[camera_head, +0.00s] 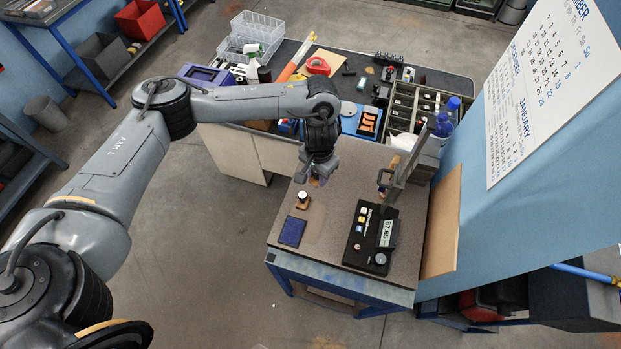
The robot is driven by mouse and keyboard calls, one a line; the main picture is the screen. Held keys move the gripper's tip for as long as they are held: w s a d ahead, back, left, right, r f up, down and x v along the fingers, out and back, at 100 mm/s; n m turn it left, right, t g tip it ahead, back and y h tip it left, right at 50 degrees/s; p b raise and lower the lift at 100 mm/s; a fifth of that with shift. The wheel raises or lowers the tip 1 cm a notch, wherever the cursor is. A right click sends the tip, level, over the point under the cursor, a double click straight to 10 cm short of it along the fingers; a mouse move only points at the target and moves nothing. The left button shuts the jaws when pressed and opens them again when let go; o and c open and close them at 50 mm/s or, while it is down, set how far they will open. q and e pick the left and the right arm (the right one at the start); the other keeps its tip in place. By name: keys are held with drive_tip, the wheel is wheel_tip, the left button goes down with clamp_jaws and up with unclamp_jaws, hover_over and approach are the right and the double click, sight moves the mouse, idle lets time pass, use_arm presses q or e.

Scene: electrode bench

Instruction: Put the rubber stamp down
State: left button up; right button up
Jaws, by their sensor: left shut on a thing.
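My left gripper (317,176) hangs over the back left part of the small brown-topped bench (330,225). It is shut on the rubber stamp (316,182), of which only a small brownish part shows below the fingers. The rest of the stamp is hidden by the gripper. The held stamp appears to be above the bench top, but I cannot tell the gap. A dark blue pad (291,231) lies on the bench at the front left. My right gripper is not in view.
A small brown block with a pale-topped knob (302,196) stands just front-left of the gripper. A black meter (371,238) and an upright grey stand (404,165) occupy the right side. Bare bench top lies between the pad and meter. A cluttered workbench (440,82) stands behind.

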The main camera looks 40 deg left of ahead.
sight(310, 179)
use_arm(q)
drive_tip(key=a+f, duration=0.2)
drive_tip(key=a, duration=0.1)
drive_tip(key=shift+w, duration=0.1)
wheel_tip(310, 179, down, 2)
drive_tip(key=shift+f+b, duration=0.1)
drive_tip(key=shift+b, duration=0.5)
drive_tip(key=shift+f, duration=0.35)
drive_tip(key=shift+f+p, duration=0.3)
drive_tip(key=shift+f, duration=0.2)
drive_tip(key=shift+f, duration=0.15)
drive_tip(key=o, duration=0.8)
drive_tip(key=shift+o, duration=0.2)
